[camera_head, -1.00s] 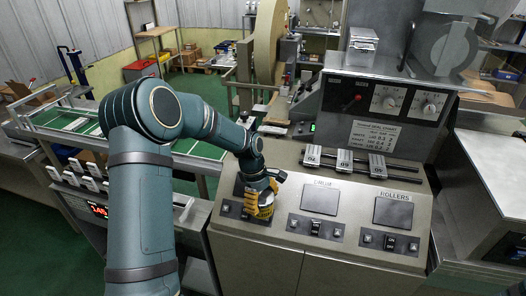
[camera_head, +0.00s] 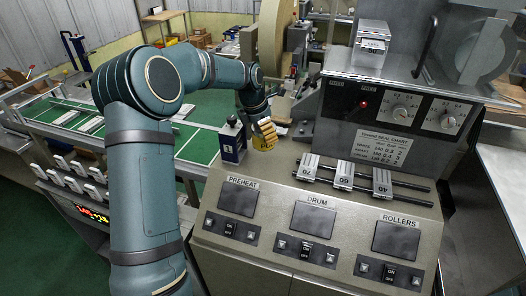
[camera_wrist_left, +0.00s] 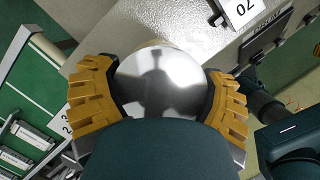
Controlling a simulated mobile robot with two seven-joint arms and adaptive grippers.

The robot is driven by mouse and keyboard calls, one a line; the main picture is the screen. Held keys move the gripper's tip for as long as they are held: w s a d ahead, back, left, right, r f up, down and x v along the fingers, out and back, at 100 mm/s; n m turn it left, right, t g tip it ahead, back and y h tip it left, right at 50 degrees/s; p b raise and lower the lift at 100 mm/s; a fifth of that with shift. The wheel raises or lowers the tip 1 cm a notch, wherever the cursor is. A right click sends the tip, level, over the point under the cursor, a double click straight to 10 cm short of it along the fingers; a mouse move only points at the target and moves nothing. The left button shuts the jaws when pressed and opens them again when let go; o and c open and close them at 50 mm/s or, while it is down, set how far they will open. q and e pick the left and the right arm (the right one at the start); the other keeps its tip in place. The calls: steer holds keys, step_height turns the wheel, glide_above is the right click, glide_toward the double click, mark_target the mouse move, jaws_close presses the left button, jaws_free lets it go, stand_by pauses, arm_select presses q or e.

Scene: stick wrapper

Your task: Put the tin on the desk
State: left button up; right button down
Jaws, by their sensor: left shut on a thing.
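The tin shows in the left wrist view as a round, shiny silver lid (camera_wrist_left: 160,82), clasped between the two yellow-padded fingers of my left gripper (camera_wrist_left: 158,95). In the head view my left gripper (camera_head: 264,130) is at the back left of the sloped grey control desk (camera_head: 330,182), with a little of the tin's yellowish side (camera_head: 264,146) showing below the fingers. Most of the tin is hidden by the fingers. I cannot tell whether the tin touches a surface. My right gripper is not in view.
A dark blue block with a white label (camera_head: 233,142) stands just left of my left gripper. Numbered sliders (camera_head: 344,174) on rails lie to the right. The PREHEAT panel (camera_head: 238,197) is in front. A large tan wheel (camera_head: 272,40) stands behind.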

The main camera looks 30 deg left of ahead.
mark_target(256, 129)
arm_select(q)
step_height(256, 129, down, 4)
steer(key=shift+s+f, duration=0.1)
steer(key=shift+s, duration=0.05)
steer(key=shift+f, duration=2)
steer(key=o, duration=1.2)
steer(key=shift+c, duration=0.2)
steer(key=v, duration=1.2)
